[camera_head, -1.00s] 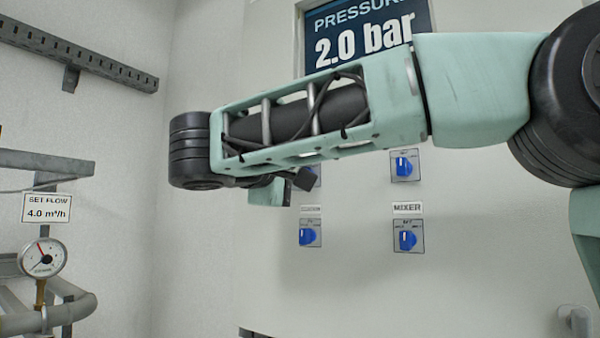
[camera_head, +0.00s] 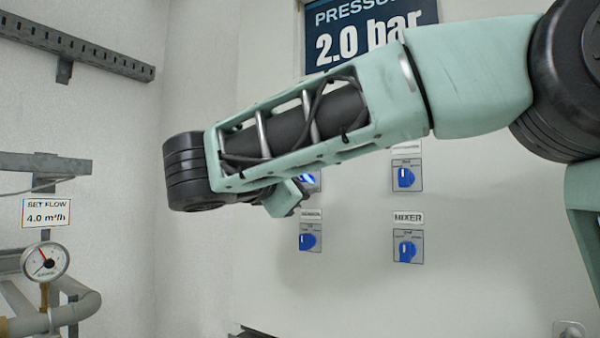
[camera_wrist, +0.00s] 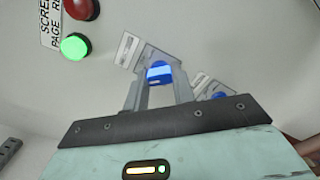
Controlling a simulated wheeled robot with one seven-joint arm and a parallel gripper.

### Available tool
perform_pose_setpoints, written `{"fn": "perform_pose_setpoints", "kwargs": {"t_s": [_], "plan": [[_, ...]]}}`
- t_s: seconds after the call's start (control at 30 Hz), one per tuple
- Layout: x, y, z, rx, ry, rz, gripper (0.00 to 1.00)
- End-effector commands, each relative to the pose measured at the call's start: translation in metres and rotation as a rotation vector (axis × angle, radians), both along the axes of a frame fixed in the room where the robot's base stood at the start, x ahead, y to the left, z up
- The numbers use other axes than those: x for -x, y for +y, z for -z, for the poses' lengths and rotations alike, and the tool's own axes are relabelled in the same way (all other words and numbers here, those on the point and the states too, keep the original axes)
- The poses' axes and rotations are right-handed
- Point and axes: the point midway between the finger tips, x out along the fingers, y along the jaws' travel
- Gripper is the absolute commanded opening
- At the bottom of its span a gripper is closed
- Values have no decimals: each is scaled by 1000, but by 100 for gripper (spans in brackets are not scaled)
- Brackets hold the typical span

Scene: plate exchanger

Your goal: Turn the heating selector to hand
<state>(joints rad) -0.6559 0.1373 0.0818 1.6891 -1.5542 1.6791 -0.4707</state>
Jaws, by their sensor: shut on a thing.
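A blue selector knob (camera_wrist: 159,72) on a grey plate sits between the two fingers of my gripper (camera_wrist: 158,81) in the wrist view. The gripper is shut on this knob. The plate's label lies above left of it, too small and tilted to read, so I cannot confirm the name "heating". In the head view the upper left selector (camera_head: 313,179) is partly hidden by my gripper and wrist, and its label is covered. The knob's exact pointer position is unclear.
Other blue selectors sit close by: upper right (camera_head: 406,178), lower left (camera_head: 308,241) and the mixer selector (camera_head: 407,250). A green button (camera_wrist: 75,46) and a red button (camera_wrist: 82,8) show in the wrist view. A pressure display (camera_head: 340,40) and a flow gauge (camera_head: 45,261) flank the panel.

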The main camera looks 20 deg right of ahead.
Motion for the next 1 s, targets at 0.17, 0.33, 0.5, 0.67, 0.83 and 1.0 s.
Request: {"fn": "perform_pose_setpoints", "kwargs": {"t_s": [0.17, 0.33, 0.5, 0.67, 0.83, 1.0], "plan": [[0, 1, 0, 30, 44, -2, 3], [0, 1, 1, 41, 60, -2, 3], [0, 1, 2, 44, 63, -2, 3], [0, 1, 2, 44, 63, -2, 3], [0, 1, 2, 44, 62, -1, 47], [0, 1, 1, 44, 61, -1, 47]]}}
